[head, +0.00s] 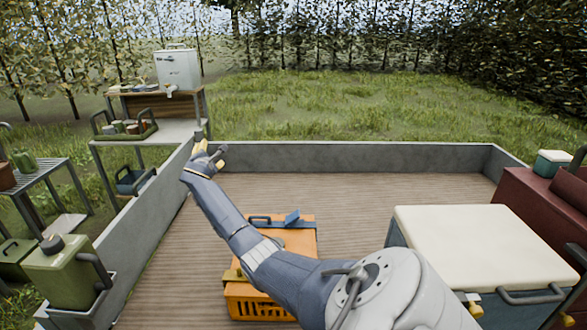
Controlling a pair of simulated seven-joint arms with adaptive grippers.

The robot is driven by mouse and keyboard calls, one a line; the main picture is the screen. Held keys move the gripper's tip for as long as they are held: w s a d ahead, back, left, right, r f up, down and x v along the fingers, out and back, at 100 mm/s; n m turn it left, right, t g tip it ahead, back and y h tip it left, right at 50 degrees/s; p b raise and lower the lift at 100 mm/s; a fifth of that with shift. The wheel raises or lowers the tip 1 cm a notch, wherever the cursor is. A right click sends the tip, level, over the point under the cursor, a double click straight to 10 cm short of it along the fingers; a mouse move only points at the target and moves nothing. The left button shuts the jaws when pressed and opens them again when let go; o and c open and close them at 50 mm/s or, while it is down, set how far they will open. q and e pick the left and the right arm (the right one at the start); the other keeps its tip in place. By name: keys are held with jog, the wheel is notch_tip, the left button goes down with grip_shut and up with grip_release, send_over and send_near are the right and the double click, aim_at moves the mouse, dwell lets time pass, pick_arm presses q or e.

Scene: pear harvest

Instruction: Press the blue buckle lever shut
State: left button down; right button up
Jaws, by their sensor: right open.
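The orange crate (302,240) stands on the slatted floor at the middle, partly hidden behind my right arm. A small blue lever (292,217) sits at the far side of its top and seems to stick up at a slant. A dark handle (260,220) lies to its left. My right gripper (211,150) is open and empty at the upper left, near the left wall's far corner, well away from the crate and lever. My left gripper is not in view.
Low grey walls (360,158) edge the slatted floor (400,190). A cooler with a cream lid (485,240) stands at the right, beside a dark red box (530,205). A green jerrycan (65,270) is at the left. The floor behind the crate is clear.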

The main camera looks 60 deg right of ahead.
jog(key=s+d+r+m+g, duration=0.3)
jog(key=s+d+m+g, duration=0.15)
jog(key=s+d, duration=0.55)
jog(key=m+g+y, duration=0.3)
jog(key=g+y, duration=0.2)
jog(key=y, duration=0.8)
send_over(299, 212)
notch_tip(299, 212, down, 9)
notch_tip(299, 212, down, 16)
jog(key=shift+f, duration=0.1)
jog(key=shift+a, duration=0.1)
jog(key=c, duration=1.2)
